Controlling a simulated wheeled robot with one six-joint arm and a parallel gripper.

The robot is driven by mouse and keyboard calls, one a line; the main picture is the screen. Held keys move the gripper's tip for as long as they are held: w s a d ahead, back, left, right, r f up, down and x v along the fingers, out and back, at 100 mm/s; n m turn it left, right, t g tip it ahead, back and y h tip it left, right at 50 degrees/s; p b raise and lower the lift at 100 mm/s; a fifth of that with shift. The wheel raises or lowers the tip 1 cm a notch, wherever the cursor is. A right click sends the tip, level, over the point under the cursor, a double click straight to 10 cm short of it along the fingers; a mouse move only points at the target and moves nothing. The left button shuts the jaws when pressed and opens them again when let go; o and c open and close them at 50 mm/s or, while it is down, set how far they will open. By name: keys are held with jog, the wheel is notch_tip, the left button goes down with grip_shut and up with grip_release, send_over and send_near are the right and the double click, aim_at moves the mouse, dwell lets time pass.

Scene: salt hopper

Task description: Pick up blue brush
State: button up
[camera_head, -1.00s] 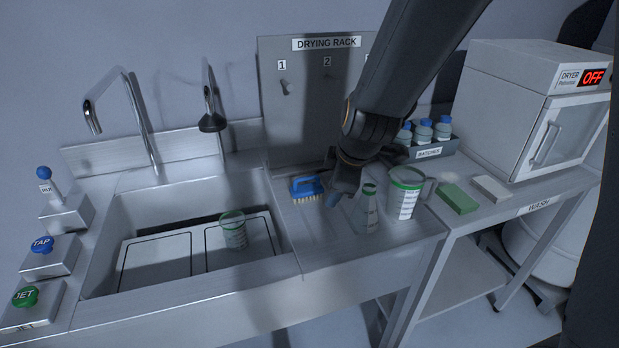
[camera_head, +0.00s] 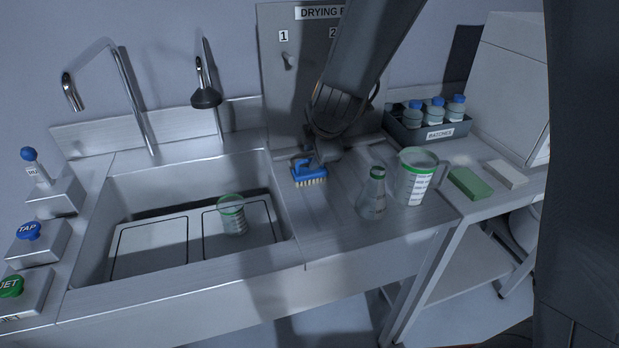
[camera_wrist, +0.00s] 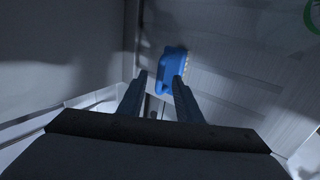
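The blue brush (camera_head: 309,172) with pale bristles lies on the steel counter just right of the sink. My gripper (camera_head: 314,154) is low over the counter, right behind the brush in the head view, and partly hidden by my arm. In the wrist view the brush (camera_wrist: 173,68) lies beyond the fingertips, near the gap between them and toward the right finger. My gripper (camera_wrist: 163,78) shows two separated fingers with nothing held between them. I cannot tell whether the right fingertip touches the brush.
A glass flask (camera_head: 373,195) and a beaker (camera_head: 415,178) stand right of the brush. Another beaker (camera_head: 232,216) is in the sink (camera_head: 182,163). The drying rack panel (camera_head: 283,100) rises behind. A bottle tray (camera_head: 438,134) and green block (camera_head: 467,183) are farther right.

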jog(key=shift+b+x, duration=0.45)
jog(key=shift+x, duration=0.7)
jog(key=shift+a, duration=0.1)
jog(key=shift+c, duration=0.5)
grip_shut()
jog(key=shift+r, duration=0.15)
notch_tip(320, 180, up, 11)
jog(key=p, duration=1.3)
notch_tip(320, 180, up, 17)
send_over(311, 173)
